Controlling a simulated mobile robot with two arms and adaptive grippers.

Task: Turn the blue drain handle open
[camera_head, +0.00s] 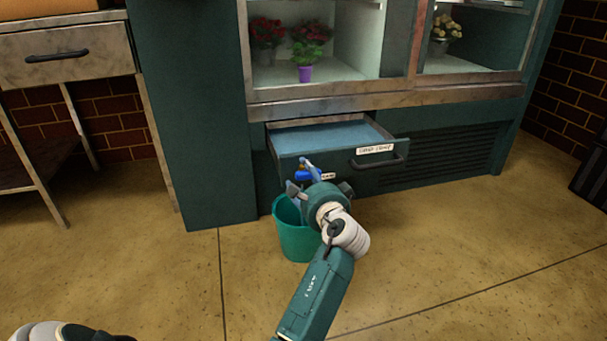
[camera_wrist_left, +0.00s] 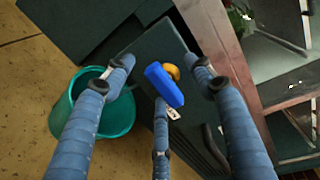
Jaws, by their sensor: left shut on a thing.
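The blue drain handle (camera_head: 301,175) is at the front of the pulled-out drawer (camera_head: 285,143), above a green bucket (camera_head: 298,243). In the left wrist view the handle (camera_wrist_left: 164,84) is a bright blue bar in front of a brass-coloured fitting (camera_wrist_left: 173,71), tilted across the picture. My left gripper (camera_head: 306,177) is at the handle, its blue fingers around it and shut on it. In the left wrist view the fingers (camera_wrist_left: 161,82) lie on both sides and below. The exact contact is hard to see. My right gripper is not in view.
The drawer has a dark pull handle (camera_head: 380,162) and a white label (camera_head: 375,149). Above it, a display case (camera_head: 365,100) holds a purple-potted plant (camera_head: 306,70) and other flowers. A metal table (camera_head: 65,55) stands at the left. The floor in front is clear.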

